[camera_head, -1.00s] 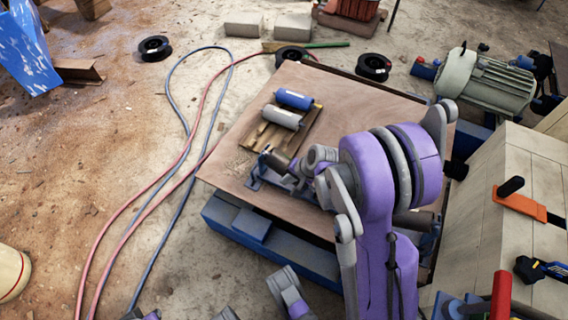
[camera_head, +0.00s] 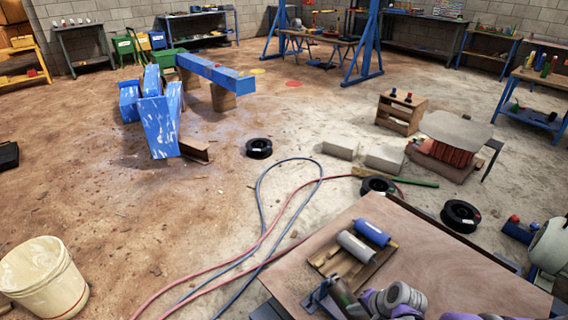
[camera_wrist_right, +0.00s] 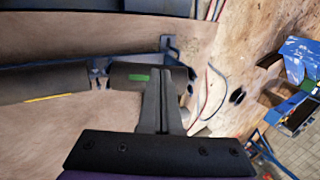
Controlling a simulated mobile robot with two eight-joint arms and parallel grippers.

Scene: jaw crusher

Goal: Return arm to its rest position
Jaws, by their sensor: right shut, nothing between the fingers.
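My right arm (camera_head: 395,298) comes in at the bottom right of the head view, low over a wooden tabletop (camera_head: 440,255). In the right wrist view my right gripper (camera_wrist_right: 163,75) is shut with nothing between its fingers. Its narrow grey fingers overlap the end of a dark cylinder (camera_wrist_right: 60,82) with a green mark. I cannot tell whether they touch it. Blue brackets (camera_wrist_right: 168,44) stand by the cylinder's end. In the head view the gripper is small and partly cut off by the frame. My left gripper is not in view.
A slatted wooden tray (camera_head: 325,257) with a blue cylinder (camera_head: 373,233) and a grey cylinder (camera_head: 356,247) lies on the tabletop. Red and blue hoses (camera_head: 262,225) run over the floor. A bucket (camera_head: 42,277) stands at left. The floor between is mostly open.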

